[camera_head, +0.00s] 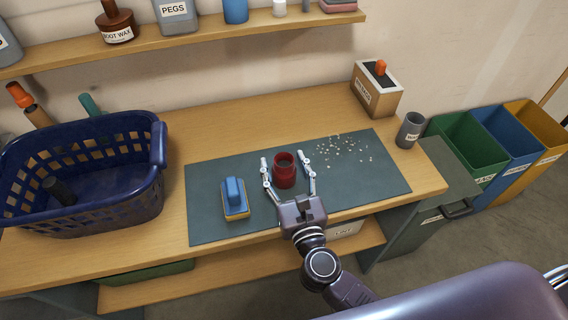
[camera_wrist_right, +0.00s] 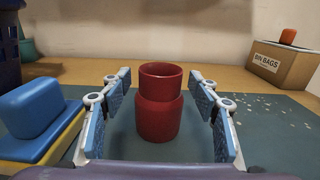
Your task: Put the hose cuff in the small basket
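A red stepped tube (camera_head: 284,172), which looks like the hose cuff, stands upright on the dark mat (camera_head: 345,185); it also shows in the right wrist view (camera_wrist_right: 158,115). My right gripper (camera_head: 283,160) is open, with one finger on each side of the cuff. In the right wrist view a gap shows between the cuff and each finger. A dark blue slatted basket (camera_head: 110,215) stands at the left of the bench, with a dark cylindrical item (camera_head: 58,191) inside. I see no other basket. My left gripper is not in view.
A blue and yellow block (camera_head: 235,197) lies on the mat left of my right gripper. Pale crumbs (camera_head: 342,150) lie to the right. A bin bags box (camera_head: 376,92) and a grey cup (camera_head: 410,130) stand at the right. A shelf (camera_head: 200,38) runs above the bench.

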